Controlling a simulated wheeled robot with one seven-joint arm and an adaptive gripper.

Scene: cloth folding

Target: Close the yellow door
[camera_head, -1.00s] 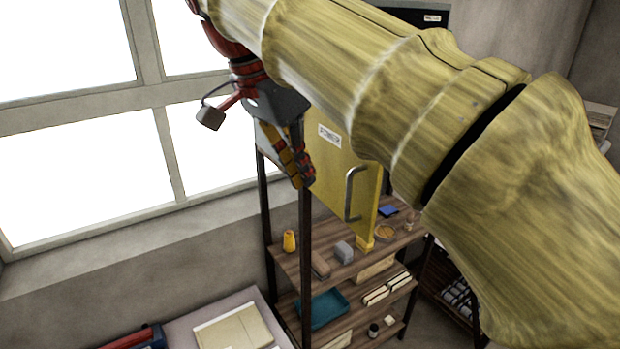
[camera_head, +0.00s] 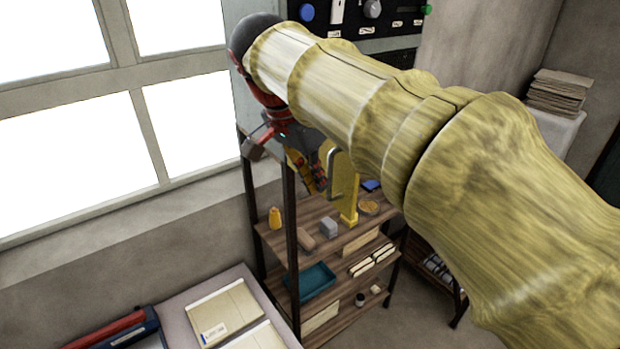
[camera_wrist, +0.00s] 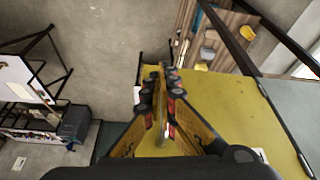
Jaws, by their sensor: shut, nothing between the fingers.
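The yellow door (camera_head: 343,178) stands swung out from its cabinet above the wooden shelves, seen at a steep angle with much of it behind my arm. Its grey handle (camera_head: 331,168) faces left. In the wrist view the door (camera_wrist: 225,100) fills the middle and right, with dark hinges on its right edge. My gripper (camera_head: 320,186) is shut and empty, just left of the door near the handle. In the wrist view the fingertips (camera_wrist: 166,72) lie over the door's left part. I cannot tell whether they touch it.
A wooden shelf rack (camera_head: 325,240) below holds a yellow bottle (camera_head: 275,219), a grey block (camera_head: 328,228) and a teal tray (camera_head: 309,281). A dark post stands close left of my gripper. A window fills the left wall. A control panel (camera_head: 372,22) is behind my arm.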

